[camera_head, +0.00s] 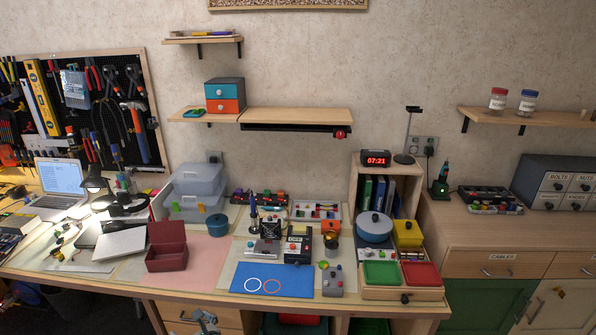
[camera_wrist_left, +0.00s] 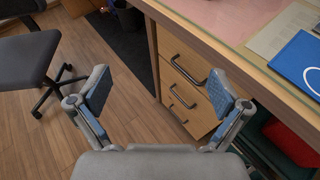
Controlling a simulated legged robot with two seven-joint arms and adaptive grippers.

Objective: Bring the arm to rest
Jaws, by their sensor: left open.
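My left gripper (camera_wrist_left: 160,92) is open and empty in the left wrist view, its two fingers wide apart with nothing between them. It hangs in front of the workbench, with the drawer fronts (camera_wrist_left: 182,84) and wooden floor (camera_wrist_left: 115,50) beyond it. In the head view only a small part of my left gripper (camera_head: 205,322) shows at the bottom edge, below the bench's front edge. My right gripper is in neither view.
The workbench's front edge (camera_head: 180,294) runs beside the gripper. On top are a blue mat (camera_head: 270,283), a dark red open box (camera_head: 167,252) and several tools. A dark office chair (camera_wrist_left: 28,58) stands on the floor at left.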

